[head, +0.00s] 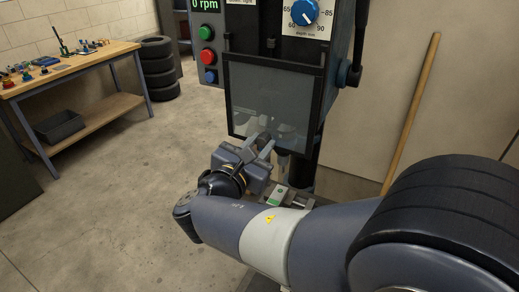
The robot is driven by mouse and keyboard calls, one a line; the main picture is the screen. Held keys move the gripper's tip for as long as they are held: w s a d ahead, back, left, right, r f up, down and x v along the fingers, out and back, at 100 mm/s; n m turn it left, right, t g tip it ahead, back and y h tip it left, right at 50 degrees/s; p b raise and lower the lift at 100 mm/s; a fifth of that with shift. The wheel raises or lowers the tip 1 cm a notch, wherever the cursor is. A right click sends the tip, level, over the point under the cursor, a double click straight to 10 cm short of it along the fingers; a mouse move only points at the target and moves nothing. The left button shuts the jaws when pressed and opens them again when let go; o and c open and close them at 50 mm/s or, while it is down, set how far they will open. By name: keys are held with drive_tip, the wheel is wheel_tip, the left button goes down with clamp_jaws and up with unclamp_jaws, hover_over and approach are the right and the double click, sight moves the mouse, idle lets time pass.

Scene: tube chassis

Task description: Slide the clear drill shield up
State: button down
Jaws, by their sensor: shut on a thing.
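The clear drill shield (275,98) is a see-through grey pane in a dark frame. It hangs upright on the front of the drill press (272,20), below the blue depth dial. My gripper (263,142) is at the middle of the shield's lower edge, with its fingers shut on the shield's lower part. The exact grip is small and partly hidden by my wrist. A drill chuck and the drill table show faintly below and behind the shield.
A panel with green, red and blue buttons (207,45) is left of the shield. A vise or table part (290,196) lies below it. A wooden pole (408,115) leans at the right. A workbench (70,75) and stacked tires (157,68) stand left. The floor at left is clear.

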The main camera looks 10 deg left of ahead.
drive_tip(key=shift+r, duration=0.45)
drive_tip(key=c, duration=1.2)
unclamp_jaws()
drive_tip(key=shift+f, duration=0.1)
drive_tip(key=shift+o, duration=0.2)
drive_tip(key=b+v, duration=0.1)
drive_tip(key=v, duration=0.9)
drive_tip(key=shift+s+a+b, duration=0.2)
drive_tip(key=shift+s+b, duration=0.15)
